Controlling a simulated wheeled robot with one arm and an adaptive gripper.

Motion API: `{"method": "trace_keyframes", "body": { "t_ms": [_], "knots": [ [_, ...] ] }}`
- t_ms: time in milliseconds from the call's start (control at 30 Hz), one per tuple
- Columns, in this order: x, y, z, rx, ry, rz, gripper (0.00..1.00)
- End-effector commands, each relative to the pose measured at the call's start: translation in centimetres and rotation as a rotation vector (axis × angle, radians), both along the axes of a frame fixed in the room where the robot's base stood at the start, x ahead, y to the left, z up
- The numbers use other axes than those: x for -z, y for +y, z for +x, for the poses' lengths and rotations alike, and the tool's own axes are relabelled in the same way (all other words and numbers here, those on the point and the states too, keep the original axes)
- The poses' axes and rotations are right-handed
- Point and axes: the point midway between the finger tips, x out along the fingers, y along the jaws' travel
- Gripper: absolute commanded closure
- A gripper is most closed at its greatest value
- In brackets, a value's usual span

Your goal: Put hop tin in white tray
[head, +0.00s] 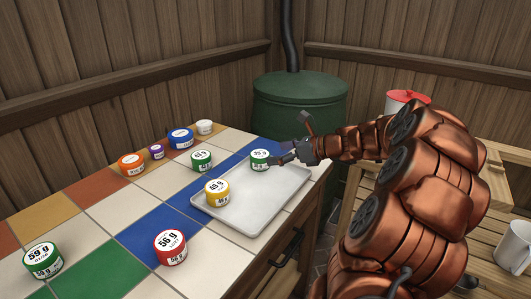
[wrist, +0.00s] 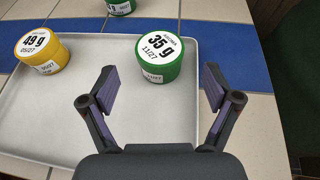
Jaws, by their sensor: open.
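The white tray (head: 256,213) lies on the tiled table top. A green tin with a white lid marked 35 g (head: 260,160) stands upright at the tray's far end; it also shows in the wrist view (wrist: 160,60). A yellow tin marked 49 g (head: 217,193) stands in the tray, and at the left in the wrist view (wrist: 42,50). My gripper (wrist: 160,86) is open and empty, its fingers apart just short of the green tin and not around it. In the head view my gripper (head: 291,145) is beside that tin's right side. I cannot read which tin is hop.
More tins stand on the tiles outside the tray: green (head: 202,160), blue (head: 181,138), orange (head: 131,164), purple (head: 157,152), white (head: 205,127), red (head: 171,247) and a large green one (head: 43,260). A green barrel (head: 300,103) stands behind. A white mug (head: 514,247) is on the wooden bench.

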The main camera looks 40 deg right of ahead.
Motion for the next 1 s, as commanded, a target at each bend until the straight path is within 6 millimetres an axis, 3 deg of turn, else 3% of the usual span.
{"method": "trace_keyframes", "body": {
  "t_ms": [200, 400, 1000],
  "knots": [
    [-1.6, -1.6, -3.2, 0.003, 0.000, -0.001, 0.12],
    [-2.2, -2.2, -4.6, 0.000, 0.000, -0.001, 0.12],
    [-2.3, -2.3, -4.8, -0.001, 0.000, 0.000, 0.12]
  ]
}}
